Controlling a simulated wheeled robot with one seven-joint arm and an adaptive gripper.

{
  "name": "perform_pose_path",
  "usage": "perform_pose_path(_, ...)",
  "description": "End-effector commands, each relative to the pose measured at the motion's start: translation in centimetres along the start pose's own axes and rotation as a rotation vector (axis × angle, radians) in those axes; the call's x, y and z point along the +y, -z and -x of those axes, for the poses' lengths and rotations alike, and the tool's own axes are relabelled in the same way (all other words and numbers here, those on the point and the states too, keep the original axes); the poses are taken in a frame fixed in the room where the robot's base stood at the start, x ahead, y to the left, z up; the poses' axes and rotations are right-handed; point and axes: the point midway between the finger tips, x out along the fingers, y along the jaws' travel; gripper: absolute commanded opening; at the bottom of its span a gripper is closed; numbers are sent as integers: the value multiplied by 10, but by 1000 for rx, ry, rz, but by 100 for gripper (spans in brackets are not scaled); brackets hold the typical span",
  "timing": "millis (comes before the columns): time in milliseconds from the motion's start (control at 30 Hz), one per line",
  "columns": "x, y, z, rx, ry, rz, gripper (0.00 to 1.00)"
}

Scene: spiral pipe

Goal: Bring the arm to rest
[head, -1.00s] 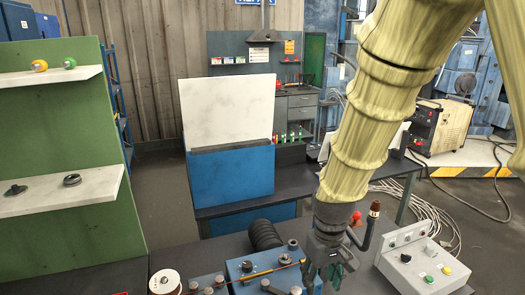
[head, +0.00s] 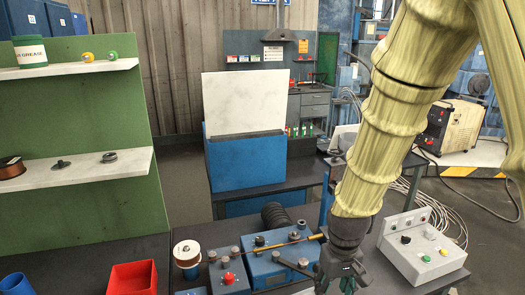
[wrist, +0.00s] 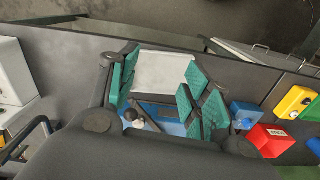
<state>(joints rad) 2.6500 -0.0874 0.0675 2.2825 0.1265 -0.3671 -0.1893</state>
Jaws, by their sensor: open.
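My arm (head: 385,125), in a pale yellow ribbed sleeve, reaches down from the upper right in the head view. My gripper (head: 341,283) hangs at its lower end, beside the blue machine on the dark bench, and is partly cut off by the lower edge. In the wrist view my gripper (wrist: 160,90) has its green-padded fingers wide apart with nothing between them. The blue machine and a white panel show beyond the fingers.
The blue machine (head: 280,272) carries a copper-coloured rod (head: 290,243). A spool (head: 187,254) stands left of it, a control box (head: 424,250) right. A red bin (head: 132,278) and green shelf (head: 90,210) are at left. A blue holder with a white board (head: 245,100) stands behind.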

Motion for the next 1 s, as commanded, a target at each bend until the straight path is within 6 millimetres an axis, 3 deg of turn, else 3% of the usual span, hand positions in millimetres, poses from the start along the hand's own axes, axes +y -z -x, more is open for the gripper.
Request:
perform_pose_path(267, 4, -10, -47, -3, 2, -18, 49)
perform_pose_path(467, 9, -28, -105, -6, 3, -43, 49)
perform_pose_path(767, 14, -71, -194, -5, 4, -85, 49)
perform_pose_path(1000, 15, -117, -255, -6, 6, -120, 49)
